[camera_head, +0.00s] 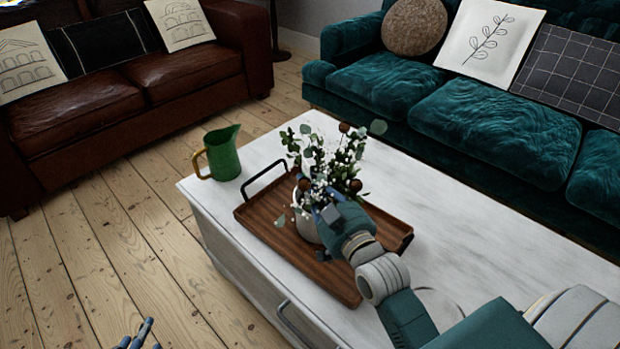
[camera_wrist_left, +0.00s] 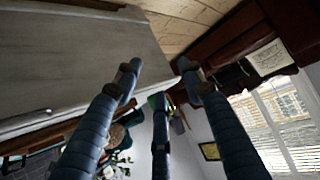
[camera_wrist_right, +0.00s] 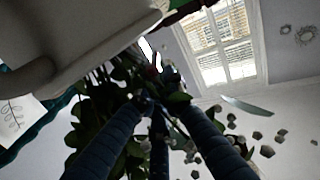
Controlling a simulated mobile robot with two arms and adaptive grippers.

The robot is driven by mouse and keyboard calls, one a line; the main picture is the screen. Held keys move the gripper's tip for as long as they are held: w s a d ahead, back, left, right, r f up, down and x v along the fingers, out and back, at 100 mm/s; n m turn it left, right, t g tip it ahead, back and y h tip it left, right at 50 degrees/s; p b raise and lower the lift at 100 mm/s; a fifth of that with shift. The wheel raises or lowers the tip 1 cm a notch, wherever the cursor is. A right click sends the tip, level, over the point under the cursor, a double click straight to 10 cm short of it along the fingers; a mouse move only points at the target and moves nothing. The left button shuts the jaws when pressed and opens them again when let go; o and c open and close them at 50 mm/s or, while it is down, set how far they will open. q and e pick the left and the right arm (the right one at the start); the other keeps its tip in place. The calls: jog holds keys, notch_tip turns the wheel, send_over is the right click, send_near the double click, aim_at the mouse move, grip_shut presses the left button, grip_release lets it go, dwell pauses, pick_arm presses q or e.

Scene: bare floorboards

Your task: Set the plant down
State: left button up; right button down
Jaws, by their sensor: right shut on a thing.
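The plant (camera_head: 325,165), with green leaves, white blossoms and brown round heads in a pale pot (camera_head: 304,222), is over the wooden tray (camera_head: 262,228) on the white table. My right gripper (camera_head: 328,212) is shut on the plant from the near right side and hides part of the pot. I cannot tell whether the pot's base touches the tray. In the right wrist view my fingers (camera_wrist_right: 150,108) are among dark leaves (camera_wrist_right: 110,125). My left gripper (camera_head: 140,335) is low at the bottom left, away from the table; in the left wrist view its fingers (camera_wrist_left: 158,82) are spread and empty.
A green jug (camera_head: 223,155) stands on the table (camera_head: 450,225) left of the tray. The tray has raised black handles (camera_head: 265,180). The table is clear to the right. A teal sofa (camera_head: 480,115) and a brown leather sofa (camera_head: 110,95) stand behind.

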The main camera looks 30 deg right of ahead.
jog(key=shift+r, duration=0.35)
jog(key=c, duration=2.3)
grip_release()
jog(key=shift+f, duration=0.4)
jog(key=o, duration=0.4)
jog(key=shift+o, duration=0.2)
jog(key=shift+s+r, duration=0.1)
pick_arm(q)
jog(key=s+a+f+g+y+p, duration=0.1)
jog(key=s+f+g, duration=0.3)
jog(key=s, duration=0.4)
jog(key=shift+a+f+p, duration=0.3)
jog(key=shift+a+f, duration=0.35)
jog(key=shift+a, duration=0.25)
pick_arm(e)
jog(key=s, duration=1.2)
